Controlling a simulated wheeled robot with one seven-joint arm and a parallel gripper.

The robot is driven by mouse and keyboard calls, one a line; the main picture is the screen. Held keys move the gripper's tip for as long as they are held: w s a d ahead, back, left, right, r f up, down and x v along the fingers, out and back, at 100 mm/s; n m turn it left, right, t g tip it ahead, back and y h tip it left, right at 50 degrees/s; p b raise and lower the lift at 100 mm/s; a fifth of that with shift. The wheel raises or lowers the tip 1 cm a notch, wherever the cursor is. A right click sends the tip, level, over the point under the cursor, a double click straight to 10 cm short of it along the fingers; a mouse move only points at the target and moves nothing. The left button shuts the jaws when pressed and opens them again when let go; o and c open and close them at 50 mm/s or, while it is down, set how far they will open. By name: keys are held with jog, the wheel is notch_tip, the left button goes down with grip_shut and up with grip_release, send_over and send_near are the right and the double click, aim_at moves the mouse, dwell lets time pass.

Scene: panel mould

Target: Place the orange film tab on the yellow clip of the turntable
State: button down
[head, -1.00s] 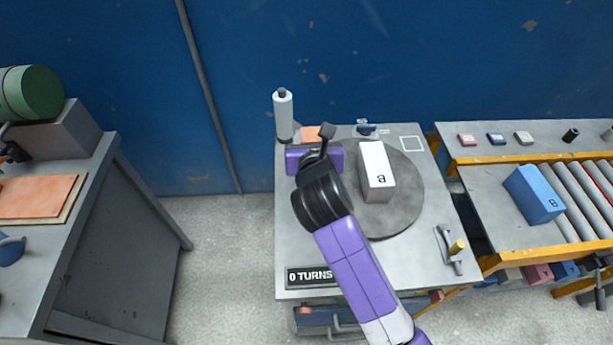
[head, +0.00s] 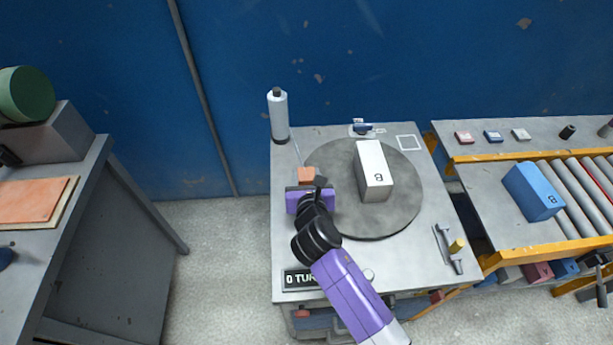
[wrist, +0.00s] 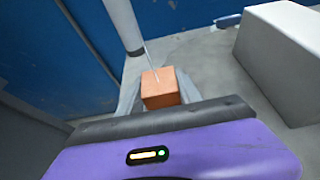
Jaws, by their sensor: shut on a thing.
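The orange film tab (head: 306,173) is between the fingers of my gripper (head: 306,181), at the left rim of the grey turntable (head: 405,205). In the wrist view the orange tab (wrist: 160,88) shows as a block just beyond my purple gripper body, with grey finger parts on both sides. My gripper is shut on it. A thin pale strip runs from the tab back to the white film roll (head: 279,115). A white box (head: 374,165) marked B stands on the turntable. I cannot make out a yellow clip on the turntable; it may be hidden by my arm.
A yellow-ended lever (head: 457,246) sits at the table's right front. A roller conveyor with a blue box (head: 534,192) is on the right. A grey bench with orange sheets (head: 32,201) is on the left.

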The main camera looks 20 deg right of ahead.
jog(key=shift+f, duration=0.25)
jog(key=shift+f, duration=0.3)
jog(key=c, duration=0.9)
grip_release()
jog(key=shift+s, duration=0.1)
jog(key=shift+c, duration=0.2)
jog(key=shift+o, duration=0.6)
jog(key=shift+f, duration=0.15)
jog(key=shift+s+d+f, duration=0.1)
jog(key=shift+d, duration=0.1)
jog(key=shift+r, duration=0.5)
jog(key=v, duration=1.2)
jog(key=shift+r, duration=0.35)
